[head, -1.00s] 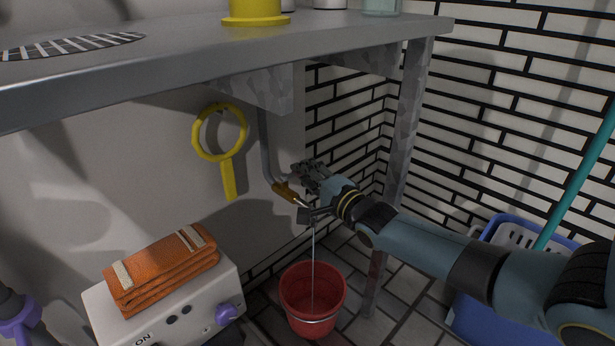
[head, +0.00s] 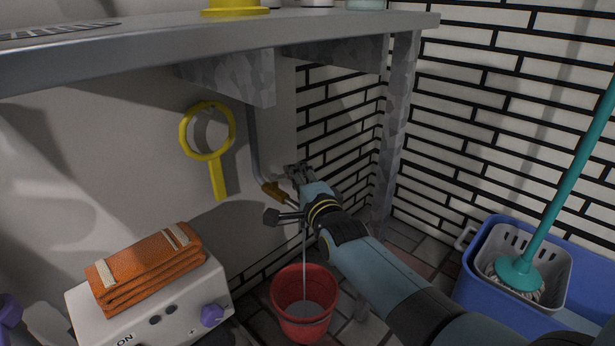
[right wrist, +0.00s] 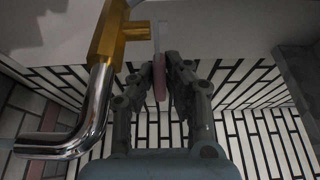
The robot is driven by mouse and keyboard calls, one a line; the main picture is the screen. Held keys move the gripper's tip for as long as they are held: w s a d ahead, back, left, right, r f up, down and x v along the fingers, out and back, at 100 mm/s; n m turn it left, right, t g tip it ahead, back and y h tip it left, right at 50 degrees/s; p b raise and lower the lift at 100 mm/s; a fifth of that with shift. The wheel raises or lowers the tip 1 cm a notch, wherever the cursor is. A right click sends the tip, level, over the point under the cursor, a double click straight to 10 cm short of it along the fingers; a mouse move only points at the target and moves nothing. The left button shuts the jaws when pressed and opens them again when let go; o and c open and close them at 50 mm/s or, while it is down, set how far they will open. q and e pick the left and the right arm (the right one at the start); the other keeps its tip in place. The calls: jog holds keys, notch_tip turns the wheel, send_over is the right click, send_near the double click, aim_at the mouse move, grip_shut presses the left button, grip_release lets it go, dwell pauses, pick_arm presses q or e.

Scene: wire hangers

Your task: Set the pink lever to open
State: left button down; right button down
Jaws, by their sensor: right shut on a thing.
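The pink lever (right wrist: 159,84) shows in the right wrist view beside the brass tap body (right wrist: 112,38) with its bent chrome spout (right wrist: 97,105). My right gripper (right wrist: 162,66) is shut on the lever, one finger on each side. In the head view my right gripper (head: 297,176) is at the brass tap (head: 273,189) at the foot of the grey pipe, and the lever itself is hidden there. A thin pale stream (head: 305,252), looking like water, runs down from near the tap into the red bucket (head: 303,325). My left gripper is not in view.
A grey shelf (head: 330,26) with a bracket overhangs the tap. A yellow ring with a handle (head: 217,176) is on the wall. Orange towels (head: 145,262) lie on a white box with a purple knob (head: 212,315). A blue bucket (head: 470,290) with a mop stands right.

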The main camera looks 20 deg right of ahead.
jog(key=shift+s+f, duration=0.15)
jog(key=shift+f, duration=0.15)
jog(key=c, duration=1.4)
grip_release()
jog(key=shift+d, duration=0.1)
jog(key=shift+o, duration=0.2)
jog(key=shift+r, duration=0.15)
jog(key=s, duration=1.2)
jog(key=shift+c, duration=0.3)
